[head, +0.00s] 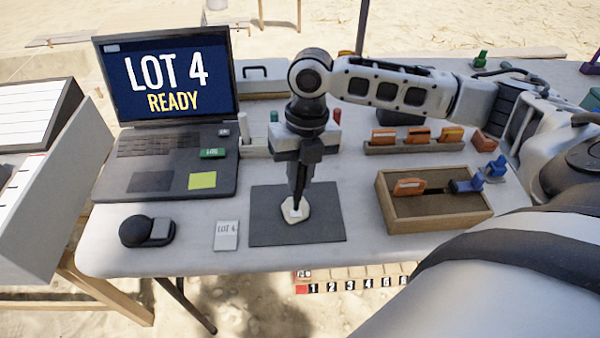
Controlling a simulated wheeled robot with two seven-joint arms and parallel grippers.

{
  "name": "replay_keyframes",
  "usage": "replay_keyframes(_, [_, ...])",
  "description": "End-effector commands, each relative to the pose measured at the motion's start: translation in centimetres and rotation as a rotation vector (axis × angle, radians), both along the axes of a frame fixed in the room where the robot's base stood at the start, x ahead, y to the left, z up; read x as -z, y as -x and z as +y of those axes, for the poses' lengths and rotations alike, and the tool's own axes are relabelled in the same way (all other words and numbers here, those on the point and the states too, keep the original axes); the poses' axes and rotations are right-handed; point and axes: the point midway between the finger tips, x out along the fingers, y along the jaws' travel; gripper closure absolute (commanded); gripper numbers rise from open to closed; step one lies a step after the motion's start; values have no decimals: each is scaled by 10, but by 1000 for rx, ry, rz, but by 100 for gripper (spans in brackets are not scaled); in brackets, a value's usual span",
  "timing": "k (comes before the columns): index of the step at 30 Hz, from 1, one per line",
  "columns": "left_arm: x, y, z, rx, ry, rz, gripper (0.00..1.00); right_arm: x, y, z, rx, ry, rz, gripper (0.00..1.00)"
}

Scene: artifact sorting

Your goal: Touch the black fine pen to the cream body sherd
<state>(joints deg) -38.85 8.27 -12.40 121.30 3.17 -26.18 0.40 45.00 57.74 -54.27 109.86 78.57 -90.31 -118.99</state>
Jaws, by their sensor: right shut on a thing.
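The cream body sherd (292,215) lies near the middle of the dark grey mat (265,225). My right gripper (299,182) points straight down above the mat and is shut on the black fine pen (297,203). The pen is roughly upright, its lower end overlapping the sherd in the head view. I cannot tell whether the tip touches the sherd or is just above it. The fingers hide the upper part of the pen. My left gripper is not in view.
An open laptop (150,190) reading "LOT 4 READY" stands at the left. A "LOT 4" card (226,236) and a black device (135,231) lie left of the mat. A wooden tray (440,217) and a rack of orange blocks (415,147) are at the right.

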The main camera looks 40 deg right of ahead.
Motion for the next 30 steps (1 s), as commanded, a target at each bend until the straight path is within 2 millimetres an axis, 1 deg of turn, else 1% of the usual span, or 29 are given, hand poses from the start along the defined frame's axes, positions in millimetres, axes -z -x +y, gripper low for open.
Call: replay_keyframes(30, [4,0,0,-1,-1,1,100,11,0,0,0,0,0,100])
